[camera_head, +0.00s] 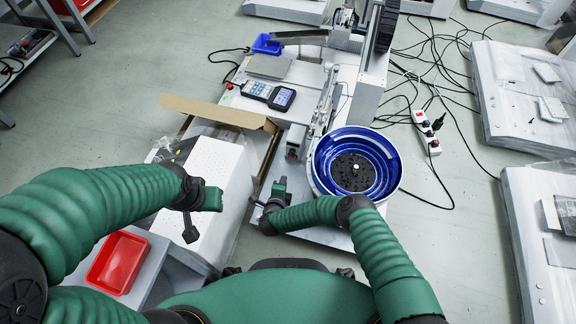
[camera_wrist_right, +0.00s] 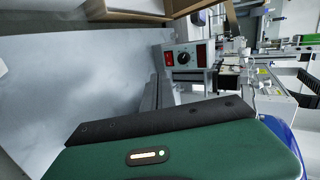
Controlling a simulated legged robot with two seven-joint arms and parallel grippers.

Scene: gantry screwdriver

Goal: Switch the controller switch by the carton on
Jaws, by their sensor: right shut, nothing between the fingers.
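The controller (camera_wrist_right: 187,68) is a small light box in the right wrist view, standing past my finger. My right gripper (camera_head: 279,188) is shut and empty beside the carton, apart from the controller. My left gripper (camera_head: 200,212) is over the white box top; its fingers are unclear.
A blue bowl feeder (camera_head: 328,186) stands right of my right gripper. A handheld pendant (camera_head: 268,94) lies on the machine plate. A red bin (camera_head: 117,262) is at lower left. A power strip (camera_head: 427,132) and cables lie on the floor at right.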

